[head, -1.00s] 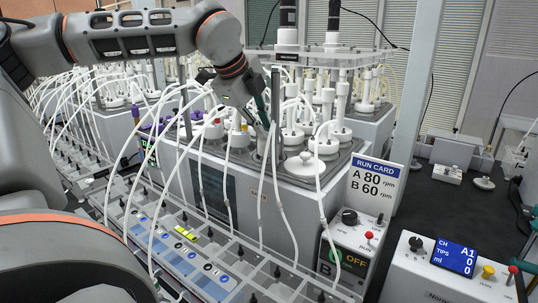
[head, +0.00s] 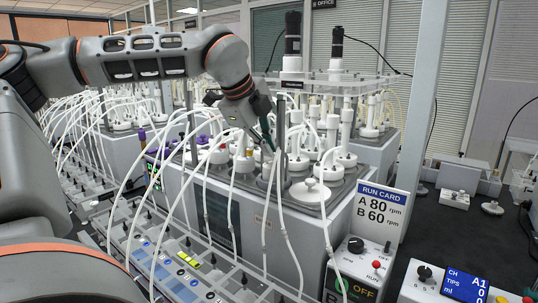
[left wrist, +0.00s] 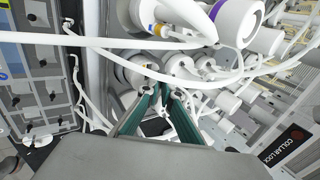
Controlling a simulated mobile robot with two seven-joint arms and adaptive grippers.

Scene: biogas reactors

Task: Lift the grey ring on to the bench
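In the head view my left gripper (head: 268,138) points down among the white vessels and tubes on top of the front reactor block (head: 250,215). In the left wrist view its two green fingers (left wrist: 162,92) reach toward pale, round vessel parts, with a narrow gap between the tips. I cannot tell whether anything is held in that gap. I cannot pick out the grey ring with certainty; the fingers, tubes and vessels crowd that spot. My right gripper is not in view.
White tubes (head: 262,215) loop across the front of the block, close to my left gripper. A run card (head: 381,208) and a control box (head: 358,268) stand right of it. A metal post (head: 420,110) rises near the bench. A collar lock label (left wrist: 287,145) shows in the left wrist view.

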